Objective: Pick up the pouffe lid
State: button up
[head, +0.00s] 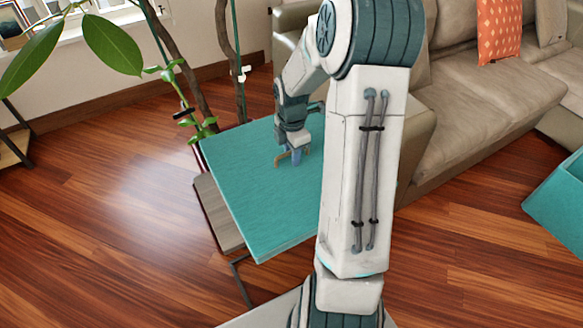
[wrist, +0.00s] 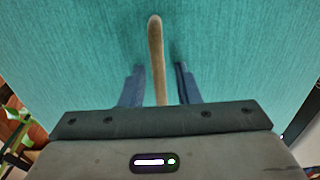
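The pouffe lid (head: 258,205) is a flat teal square panel with a tan handle (head: 281,160) on its top. It rests on a low side table beside the sofa. My gripper (head: 296,158) points down at the handle. In the wrist view the tan handle (wrist: 156,60) runs between the two blue fingers of my gripper (wrist: 159,85), with a gap on each side. The gripper is open. The teal lid surface (wrist: 80,50) fills most of the wrist view. My arm hides the right part of the lid in the head view.
The low side table (head: 217,212) shows under the lid's left edge. A beige sofa (head: 470,110) stands behind and to the right. A plant (head: 200,85) rises close behind the lid. A teal pouffe body (head: 560,205) stands at the right edge. Wooden floor (head: 100,210) is clear at left.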

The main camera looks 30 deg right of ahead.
grip_shut()
jog(key=shift+r, duration=0.1)
jog(key=shift+r, duration=0.1)
